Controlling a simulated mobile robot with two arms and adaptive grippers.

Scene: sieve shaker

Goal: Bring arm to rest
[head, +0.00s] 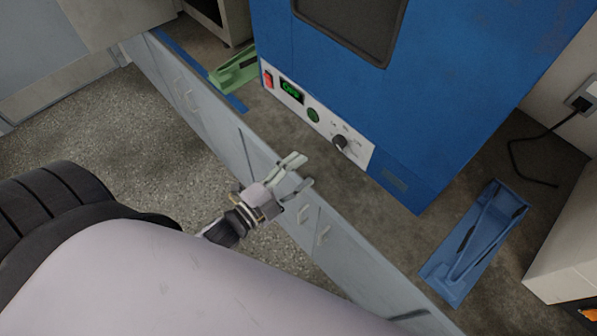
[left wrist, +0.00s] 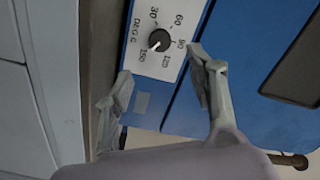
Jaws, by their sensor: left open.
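My left gripper (head: 293,173) is open and empty. In the head view it hovers at the front edge of the counter, before the blue machine (head: 330,85). In the left wrist view its two fingers (left wrist: 165,85) are spread apart, with the blue machine's front and its dial (left wrist: 159,40) behind them. The dial also shows in the head view (head: 340,142). The fingers look clear of the dial. My right gripper is not in view.
A blue holder (head: 477,240) lies on the counter right of the machine. A green holder (head: 233,70) lies to its left. Grey cabinet fronts (head: 190,95) run below the counter edge. A black cable (head: 530,150) hangs from a wall socket at right. Open floor (head: 130,115) lies at left.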

